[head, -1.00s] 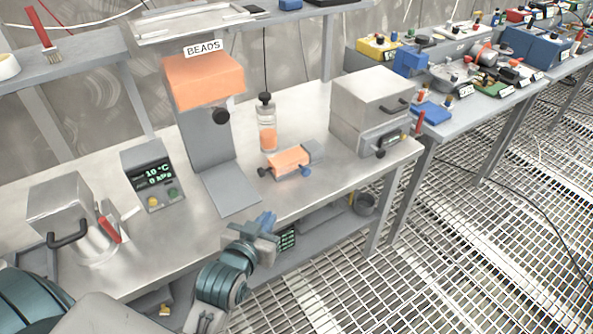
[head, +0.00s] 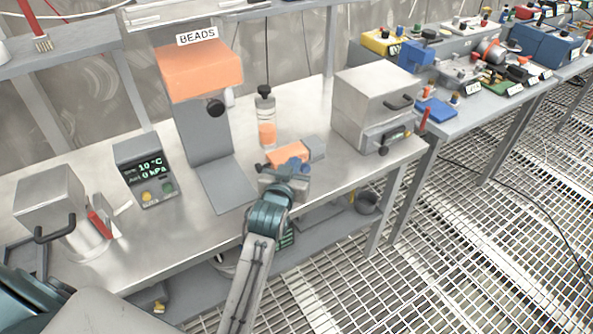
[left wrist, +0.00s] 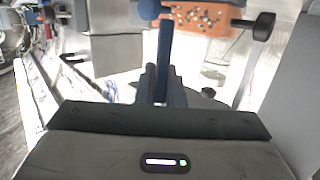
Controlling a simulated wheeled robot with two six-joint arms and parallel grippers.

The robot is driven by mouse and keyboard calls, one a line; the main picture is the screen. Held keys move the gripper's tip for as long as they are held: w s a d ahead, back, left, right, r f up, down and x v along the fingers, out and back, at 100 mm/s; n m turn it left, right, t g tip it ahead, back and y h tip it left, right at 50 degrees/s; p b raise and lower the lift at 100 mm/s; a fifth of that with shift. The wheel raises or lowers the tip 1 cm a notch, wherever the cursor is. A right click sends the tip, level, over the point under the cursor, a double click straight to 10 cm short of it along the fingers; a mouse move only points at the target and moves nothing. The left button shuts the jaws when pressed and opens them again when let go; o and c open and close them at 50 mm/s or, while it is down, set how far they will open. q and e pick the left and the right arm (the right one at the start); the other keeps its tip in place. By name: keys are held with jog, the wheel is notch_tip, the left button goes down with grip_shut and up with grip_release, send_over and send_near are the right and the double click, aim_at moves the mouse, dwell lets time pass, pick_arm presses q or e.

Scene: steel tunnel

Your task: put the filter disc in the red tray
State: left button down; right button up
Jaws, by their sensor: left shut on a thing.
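My left gripper (head: 287,178) is at the front of the bench, just in front of a small orange block with knobs (head: 287,155). In the left wrist view its fingers (left wrist: 162,85) are shut on a narrow blue piece (left wrist: 165,50) that points ahead. I cannot tell whether this piece is the filter disc seen edge-on. Beyond it is the orange block's face (left wrist: 200,22) with a blue ball knob (left wrist: 149,9); I cannot tell whether they touch. I cannot make out a red tray. My right gripper is out of view.
The orange BEADS dispenser (head: 198,72) stands left of the gripper, with a bottle (head: 266,118) behind. A grey box with a black handle (head: 375,100) is to the right.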

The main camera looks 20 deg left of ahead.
pick_arm(q)
jog(key=shift+w+d, duration=0.2)
jog(key=shift+w, duration=0.3)
jog(key=shift+w+f, duration=0.15)
jog(key=shift+f, duration=0.05)
notch_tip(320, 180, down, 3)
jog(key=shift+f, duration=0.15)
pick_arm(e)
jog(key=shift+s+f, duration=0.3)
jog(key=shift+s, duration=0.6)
pick_arm(q)
jog(key=shift+f, duration=0.2)
jog(key=c, duration=1.5)
grip_release()
jog(key=shift+c, duration=0.2)
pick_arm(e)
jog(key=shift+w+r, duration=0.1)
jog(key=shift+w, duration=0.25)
pick_arm(q)
jog(key=shift+r, duration=0.1)
